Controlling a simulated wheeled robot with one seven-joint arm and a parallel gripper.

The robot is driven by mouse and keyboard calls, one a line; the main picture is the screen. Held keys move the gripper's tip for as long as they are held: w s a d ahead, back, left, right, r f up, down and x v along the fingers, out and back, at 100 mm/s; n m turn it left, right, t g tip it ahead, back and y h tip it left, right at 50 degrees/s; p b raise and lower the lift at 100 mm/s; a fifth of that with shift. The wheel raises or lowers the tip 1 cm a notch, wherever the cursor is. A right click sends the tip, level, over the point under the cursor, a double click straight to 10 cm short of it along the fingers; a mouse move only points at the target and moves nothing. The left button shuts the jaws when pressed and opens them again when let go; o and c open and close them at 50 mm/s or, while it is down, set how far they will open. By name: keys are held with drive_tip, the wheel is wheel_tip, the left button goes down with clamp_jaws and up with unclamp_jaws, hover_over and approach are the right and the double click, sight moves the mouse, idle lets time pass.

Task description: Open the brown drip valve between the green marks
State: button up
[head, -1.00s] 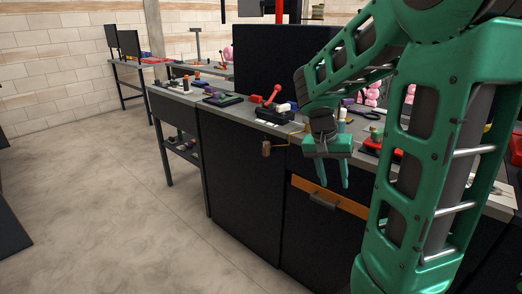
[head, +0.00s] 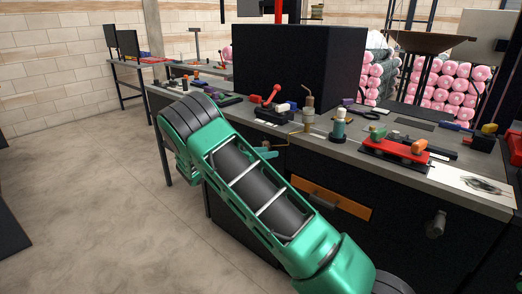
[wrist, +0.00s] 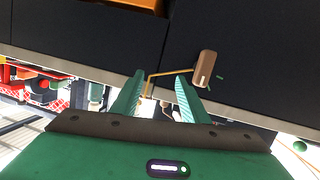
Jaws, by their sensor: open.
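The brown valve handle (wrist: 206,68) hangs on a thin brass rod (wrist: 168,73) against the dark cabinet front in the wrist view. It is tilted, with small green marks (wrist: 220,77) close beside it. My gripper (wrist: 160,76) is open and empty, its two green fingers pointing at the cabinet. The brass rod crosses the view at the gap between the fingertips; I cannot tell its depth. The handle lies just past the right fingertip, apart from it in the picture. In the head view my arm covers the handle, and a green finger (head: 265,152) shows near the brass pipe (head: 298,133).
An orange drawer front (head: 331,197) is below the bench top. On the bench stand a red-lever tool (head: 271,97), a teal bottle (head: 339,124) and a red clamp-like tool (head: 396,150). A grey knob (head: 436,225) juts from the cabinet at right. Floor at left is clear.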

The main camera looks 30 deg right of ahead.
drive_tip(key=w+a+f+t+h, duration=0.2)
drive_tip(key=w+a+f+t, duration=0.1)
drive_tip(key=w+a, duration=0.3)
drive_tip(key=x, duration=0.9)
drive_tip(key=shift+d+r+n, duration=0.25)
drive_tip(key=shift+d+n, duration=0.05)
drive_tip(key=shift+d, duration=0.05)
drive_tip(key=shift+c, duration=0.3)
clamp_jaws()
